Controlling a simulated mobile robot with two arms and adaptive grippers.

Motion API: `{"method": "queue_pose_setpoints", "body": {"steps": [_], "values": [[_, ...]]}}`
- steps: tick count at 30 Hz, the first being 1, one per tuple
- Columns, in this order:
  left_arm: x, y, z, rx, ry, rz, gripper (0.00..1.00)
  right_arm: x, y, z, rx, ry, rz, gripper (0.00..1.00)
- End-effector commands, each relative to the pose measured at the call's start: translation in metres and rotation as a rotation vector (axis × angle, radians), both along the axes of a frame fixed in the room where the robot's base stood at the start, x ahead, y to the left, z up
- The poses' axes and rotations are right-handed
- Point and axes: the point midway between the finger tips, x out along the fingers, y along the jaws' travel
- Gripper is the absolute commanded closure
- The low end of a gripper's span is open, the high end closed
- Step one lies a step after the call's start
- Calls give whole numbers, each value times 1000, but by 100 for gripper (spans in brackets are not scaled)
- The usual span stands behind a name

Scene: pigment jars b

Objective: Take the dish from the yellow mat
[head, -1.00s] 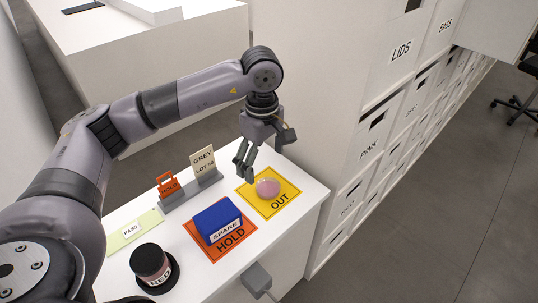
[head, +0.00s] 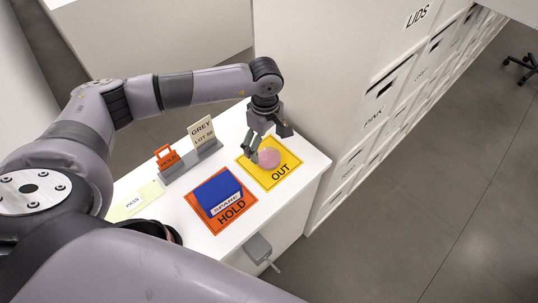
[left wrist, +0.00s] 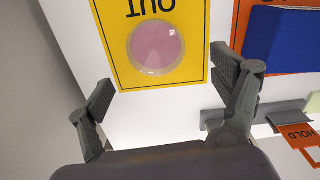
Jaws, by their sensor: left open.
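The dish (head: 269,157) is round, shallow and pink inside with a clear rim. It lies on the yellow mat (head: 282,174) marked OUT near the table's right end. My left gripper (head: 252,151) is open just above the far left side of the dish, its fingers pointing down. In the left wrist view the dish (left wrist: 155,47) lies ahead of and between the two spread fingers of the gripper (left wrist: 166,84), and neither finger appears to touch it. The head view does not clearly show the gap. My right gripper is out of view.
A blue SPARE box (head: 217,191) stands on the orange HOLD mat (head: 235,212) beside the yellow mat. Behind are a GREY card (head: 202,132) and an orange HOLD tag (head: 166,157) in grey holders. A PASS mat (head: 135,203) lies left. A cabinet (head: 300,100) rises behind.

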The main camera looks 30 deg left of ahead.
Motion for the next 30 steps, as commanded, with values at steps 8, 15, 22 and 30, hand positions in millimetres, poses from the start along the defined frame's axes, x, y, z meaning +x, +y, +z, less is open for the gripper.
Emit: {"method": "queue_pose_setpoints", "body": {"steps": [8,15,22,30], "values": [[2,-5,-27,0,5,1,15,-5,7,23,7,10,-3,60],[3,-4,-53,0,0,0,15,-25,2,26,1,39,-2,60],[3,-4,-54,0,-1,0,16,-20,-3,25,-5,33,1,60],[3,-4,-54,0,-1,0,34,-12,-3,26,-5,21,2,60]]}}
